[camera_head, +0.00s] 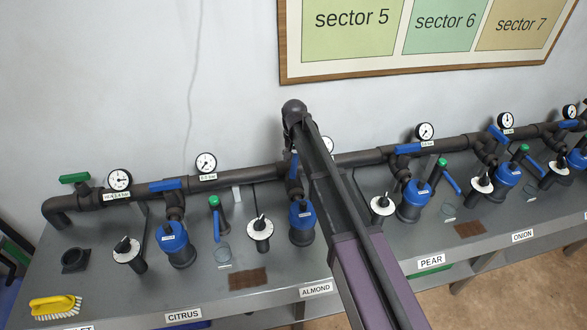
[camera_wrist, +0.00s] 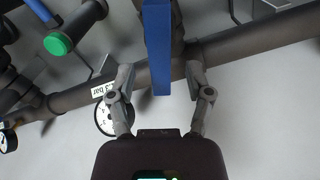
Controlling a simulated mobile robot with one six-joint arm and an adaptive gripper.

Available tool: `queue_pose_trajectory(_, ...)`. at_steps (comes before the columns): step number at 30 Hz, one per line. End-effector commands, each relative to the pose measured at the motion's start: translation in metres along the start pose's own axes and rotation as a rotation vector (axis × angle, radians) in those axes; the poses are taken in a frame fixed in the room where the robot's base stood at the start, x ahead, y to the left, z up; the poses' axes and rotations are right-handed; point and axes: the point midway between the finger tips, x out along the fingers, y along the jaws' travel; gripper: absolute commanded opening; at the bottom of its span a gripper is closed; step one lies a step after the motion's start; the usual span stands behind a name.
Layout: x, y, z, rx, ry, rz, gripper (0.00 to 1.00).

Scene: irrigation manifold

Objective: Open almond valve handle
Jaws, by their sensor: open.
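The almond valve handle (camera_head: 294,165) is a blue lever at the almond station, above the blue filter body (camera_head: 302,222) and partly covered by my arm. In the wrist view the blue handle (camera_wrist: 158,50) runs up and down the picture, crosswise to the dark main pipe (camera_wrist: 240,45). My gripper (camera_wrist: 160,74) is open, one finger on each side of the handle, with visible gaps on both sides. Its depth along the handle is hard to judge. The fingers are hidden in the head view. The ALMOND label (camera_head: 316,289) is on the bench's front edge.
The citrus handle (camera_head: 168,185) and pear handle (camera_head: 408,148) lie along the main pipe. A gauge (camera_wrist: 105,119) sits close to the left finger. Green-capped taps (camera_head: 214,202) and white dials (camera_head: 260,229) stand on the bench. A yellow brush (camera_head: 55,306) lies front left.

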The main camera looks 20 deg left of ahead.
Motion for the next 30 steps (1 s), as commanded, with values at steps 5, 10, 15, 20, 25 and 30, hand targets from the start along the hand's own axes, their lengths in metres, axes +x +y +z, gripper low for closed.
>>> queue_pose_trajectory(5,0.017,0.0,0.0,0.0,0.0,0.0,0.66)
queue_pose_trajectory(10,0.025,0.0,0.0,0.0,0.0,0.0,0.66)
queue_pose_trajectory(15,0.029,0.0,0.0,0.0,0.0,0.0,0.66)
queue_pose_trajectory(20,0.029,0.0,0.0,0.0,0.0,0.0,0.66)
queue_pose_trajectory(25,0.029,0.0,0.0,0.0,0.0,0.0,0.66)
queue_pose_trajectory(30,0.029,0.0,0.0,0.0,0.0,0.0,0.27)
